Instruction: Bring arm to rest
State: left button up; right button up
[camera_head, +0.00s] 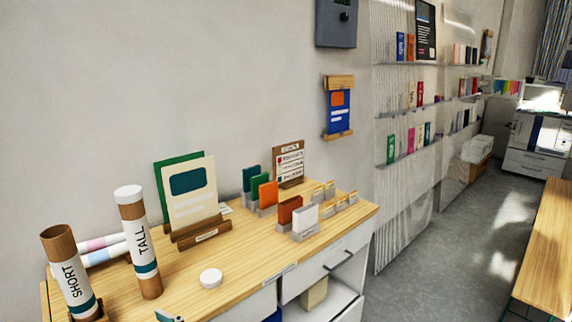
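Neither of my grippers shows clearly in the head view, and I see no arm. A small teal and grey piece (168,316) pokes in at the bottom edge, over the front of the wooden table (250,262). It is cut off by the frame, and I cannot tell what it is. On the table, a brown tube marked TALL (138,245) stands upright with a white cap on top. A tube marked SHORT (71,276) stands at the left with its top open. A loose white cap (210,278) lies on the table.
Cards in a wooden stand (190,190), small coloured boxes (263,190) and a sign (290,161) stand along the table's back. Pale rolls (105,249) lie behind the tubes. Another wooden table (548,250) is at the right. Grey floor (440,270) between the tables is clear.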

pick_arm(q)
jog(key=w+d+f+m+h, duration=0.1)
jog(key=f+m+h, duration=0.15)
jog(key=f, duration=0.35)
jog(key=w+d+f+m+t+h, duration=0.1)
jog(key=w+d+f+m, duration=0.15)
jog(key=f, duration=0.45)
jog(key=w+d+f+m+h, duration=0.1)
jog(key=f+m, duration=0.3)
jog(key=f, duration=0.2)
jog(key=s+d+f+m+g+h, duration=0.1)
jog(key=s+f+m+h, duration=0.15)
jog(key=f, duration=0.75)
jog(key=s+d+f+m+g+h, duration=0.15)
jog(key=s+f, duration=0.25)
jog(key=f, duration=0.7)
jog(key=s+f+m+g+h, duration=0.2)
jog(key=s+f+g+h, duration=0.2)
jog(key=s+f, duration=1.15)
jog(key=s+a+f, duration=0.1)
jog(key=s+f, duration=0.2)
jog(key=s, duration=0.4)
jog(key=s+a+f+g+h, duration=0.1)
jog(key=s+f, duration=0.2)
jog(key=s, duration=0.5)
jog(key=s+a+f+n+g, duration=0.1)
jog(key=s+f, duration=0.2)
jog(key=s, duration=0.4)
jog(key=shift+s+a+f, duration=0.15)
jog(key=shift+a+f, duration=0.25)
